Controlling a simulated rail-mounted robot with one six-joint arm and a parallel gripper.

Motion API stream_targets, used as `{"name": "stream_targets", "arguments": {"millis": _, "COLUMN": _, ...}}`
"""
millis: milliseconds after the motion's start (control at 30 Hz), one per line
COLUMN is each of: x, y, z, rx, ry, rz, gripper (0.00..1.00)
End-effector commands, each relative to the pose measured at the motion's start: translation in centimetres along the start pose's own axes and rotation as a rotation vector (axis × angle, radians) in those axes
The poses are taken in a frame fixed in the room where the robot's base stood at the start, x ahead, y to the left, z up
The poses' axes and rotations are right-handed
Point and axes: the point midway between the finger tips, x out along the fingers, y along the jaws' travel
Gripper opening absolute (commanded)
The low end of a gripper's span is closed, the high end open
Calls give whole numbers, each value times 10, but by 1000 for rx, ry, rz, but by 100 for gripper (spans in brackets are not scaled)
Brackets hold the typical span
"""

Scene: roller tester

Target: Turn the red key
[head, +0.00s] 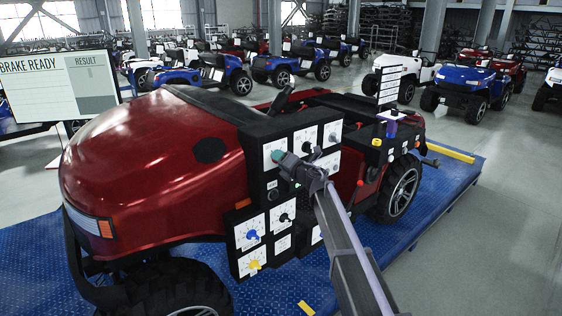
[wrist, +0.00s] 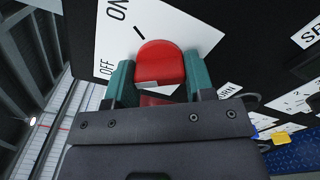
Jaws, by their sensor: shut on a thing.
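The red key (wrist: 160,62) shows in the wrist view as a rounded red grip on a white plate (wrist: 202,32) marked OFF and ON. My gripper (wrist: 159,78) has its two teal fingers on either side of the key and is shut on it. A short black mark shows on the plate between OFF and ON. In the head view my gripper (head: 278,156) is at the upper left of the black control panel (head: 262,190) on the red vehicle. The key is hidden there behind the gripper.
Other knobs sit close by on the panel: a blue knob (head: 252,235), a yellow knob (head: 254,265) and a black knob (head: 284,217). The red vehicle (head: 150,165) stands on a blue platform (head: 440,190). A screen (head: 60,90) reads BRAKE READY.

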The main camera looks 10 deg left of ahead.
Motion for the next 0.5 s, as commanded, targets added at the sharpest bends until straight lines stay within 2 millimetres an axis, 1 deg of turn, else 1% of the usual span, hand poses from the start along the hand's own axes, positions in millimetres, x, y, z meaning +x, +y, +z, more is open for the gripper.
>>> {"name": "stream_targets", "arguments": {"millis": 267, "x": 0, "y": 0, "z": 0, "rx": 86, "ry": 0, "rz": 0, "gripper": 25}}
{"name": "stream_targets", "arguments": {"millis": 500, "x": 0, "y": 1, "z": 0, "rx": 260, "ry": 0, "rz": 0, "gripper": 25}}
